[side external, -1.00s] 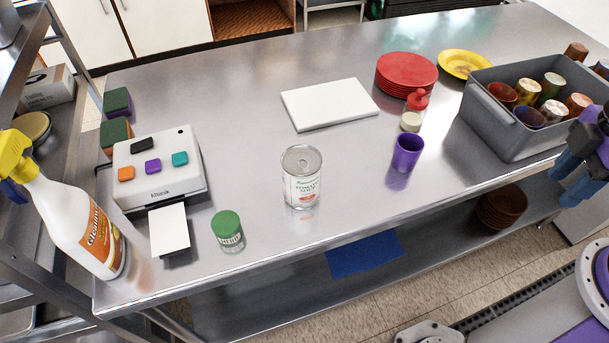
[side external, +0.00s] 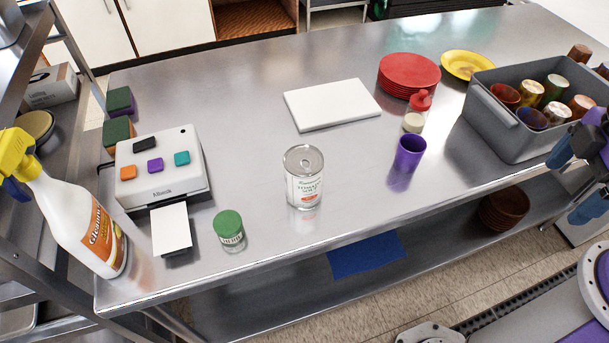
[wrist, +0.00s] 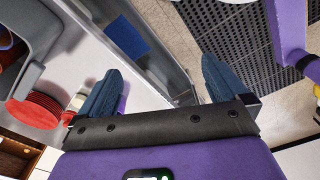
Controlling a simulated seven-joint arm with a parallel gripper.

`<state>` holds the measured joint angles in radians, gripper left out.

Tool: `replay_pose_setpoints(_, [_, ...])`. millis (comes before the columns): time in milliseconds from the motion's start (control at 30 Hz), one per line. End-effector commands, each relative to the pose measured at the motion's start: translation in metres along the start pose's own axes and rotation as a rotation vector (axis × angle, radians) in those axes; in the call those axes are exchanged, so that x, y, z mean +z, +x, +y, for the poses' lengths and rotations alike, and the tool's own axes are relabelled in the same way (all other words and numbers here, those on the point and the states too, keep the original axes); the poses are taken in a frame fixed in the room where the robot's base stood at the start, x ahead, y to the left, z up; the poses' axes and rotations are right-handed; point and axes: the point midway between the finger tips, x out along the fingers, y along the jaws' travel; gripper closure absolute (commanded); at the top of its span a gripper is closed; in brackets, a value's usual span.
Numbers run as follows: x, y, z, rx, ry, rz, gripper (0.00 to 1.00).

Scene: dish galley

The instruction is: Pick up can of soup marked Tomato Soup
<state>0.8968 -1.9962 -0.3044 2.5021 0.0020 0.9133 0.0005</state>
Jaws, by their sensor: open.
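The can of tomato soup (side external: 304,178) stands upright on the steel table in the side external view, a white-labelled can with a silver lid, in the middle near the front edge. My gripper (side external: 572,172) is at the far right of that view, beside the grey bin and well away from the can. In the wrist view my gripper (wrist: 158,92) shows two blue fingers spread wide with nothing between them. I cannot make out the soup can in the wrist view.
A purple cup (side external: 409,153), a red-capped shaker (side external: 415,112) and the grey bin (side external: 513,133) of cups stand right of the can. A green-lidded jar (side external: 229,230) and a label printer (side external: 159,170) stand left. A white board (side external: 332,104) lies behind.

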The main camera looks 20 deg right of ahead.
Motion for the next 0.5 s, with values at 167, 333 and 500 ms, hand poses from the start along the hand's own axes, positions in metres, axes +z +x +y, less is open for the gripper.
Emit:
replay_pose_setpoints(167, [-0.021, 0.008, -0.011, -0.045, 0.005, 0.049, 0.0])
replay_pose_setpoints(333, [-0.08, 0.025, -0.041, -0.149, 0.054, 0.191, 0.0])
replay_pose_setpoints(500, [-0.143, 0.041, -0.065, -0.214, 0.158, 0.355, 0.0])
